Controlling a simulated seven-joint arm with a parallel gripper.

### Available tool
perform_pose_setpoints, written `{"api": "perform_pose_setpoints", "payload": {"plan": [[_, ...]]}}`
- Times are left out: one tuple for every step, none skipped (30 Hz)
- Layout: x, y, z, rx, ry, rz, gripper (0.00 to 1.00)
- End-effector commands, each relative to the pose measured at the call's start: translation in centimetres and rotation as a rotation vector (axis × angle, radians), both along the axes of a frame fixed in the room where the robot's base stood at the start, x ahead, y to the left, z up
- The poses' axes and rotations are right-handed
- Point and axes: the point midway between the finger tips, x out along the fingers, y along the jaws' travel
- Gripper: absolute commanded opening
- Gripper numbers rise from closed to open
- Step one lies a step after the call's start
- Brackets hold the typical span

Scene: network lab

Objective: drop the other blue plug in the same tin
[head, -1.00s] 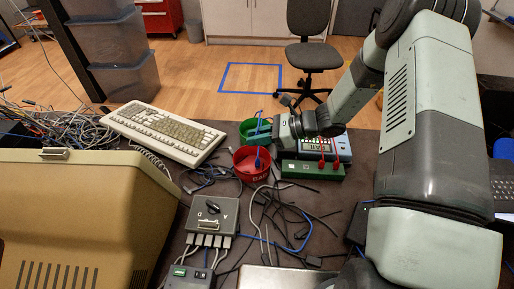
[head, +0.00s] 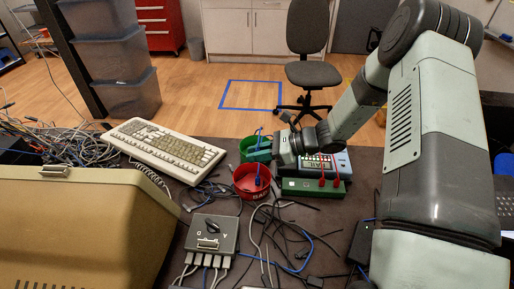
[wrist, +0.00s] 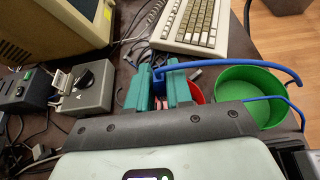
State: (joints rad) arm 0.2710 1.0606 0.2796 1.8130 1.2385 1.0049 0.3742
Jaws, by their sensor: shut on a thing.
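My gripper (head: 258,155) is shut on a blue plug (wrist: 158,76), pinched between its teal fingers in the wrist view. Its blue cable arches right over the green tin (wrist: 258,72). The green tin (head: 247,143) stands behind my fingers in the head view, and its visible floor in the wrist view looks bare. The red tin (head: 250,190), with lettering on its side, stands just in front of my fingers. A blue piece (head: 258,176) shows at the red tin's mouth; I cannot tell whether it lies inside or hangs from my grip. My fingers hide most of the red tin (wrist: 197,92) in the wrist view.
A green box (head: 312,188) and a meter (head: 340,162) with red leads stand close right of the tins. A keyboard (head: 165,150) lies to the left. A grey switch box (head: 212,235) and loose black cables are in front. A beige case (head: 80,230) fills the left.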

Motion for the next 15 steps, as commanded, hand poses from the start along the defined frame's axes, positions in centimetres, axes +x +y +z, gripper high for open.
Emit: {"api": "perform_pose_setpoints", "payload": {"plan": [[-0.1, 0.0, -0.8, 0.0, 0.002, 0.0, 0.0], [-0.1, 0.0, -1.1, 0.0, 0.002, 0.0, 0.0], [0.0, 0.0, -1.6, 0.0, 0.002, -0.001, 0.0], [0.0, 0.0, -1.9, 0.0, 0.002, -0.001, 0.0], [0.0, 0.0, -2.2, 0.0, 0.002, -0.001, 0.0], [0.0, 0.0, -2.6, 0.0, 0.001, 0.0, 0.0], [0.0, 0.0, -2.8, 0.0, 0.001, 0.0, 0.0], [0.0, 0.0, -3.1, 0.0, 0.001, 0.0, 0.0], [0.0, 0.0, -3.3, -0.001, 0.0, 0.0, 0.0], [0.0, 0.0, -3.4, -0.001, 0.0, 0.0, 0.0], [0.0, 0.0, -3.6, -0.001, 0.0, -0.001, 0.0], [0.0, 0.0, -3.7, -0.001, 0.0, -0.001, 0.0], [0.0, 0.0, -3.8, -0.001, 0.0, 0.0, 0.0], [0.0, 0.0, -3.8, -0.001, 0.0, 0.0, 0.0], [0.0, 0.0, -3.8, -0.001, 0.0, 0.0, 0.0]]}}
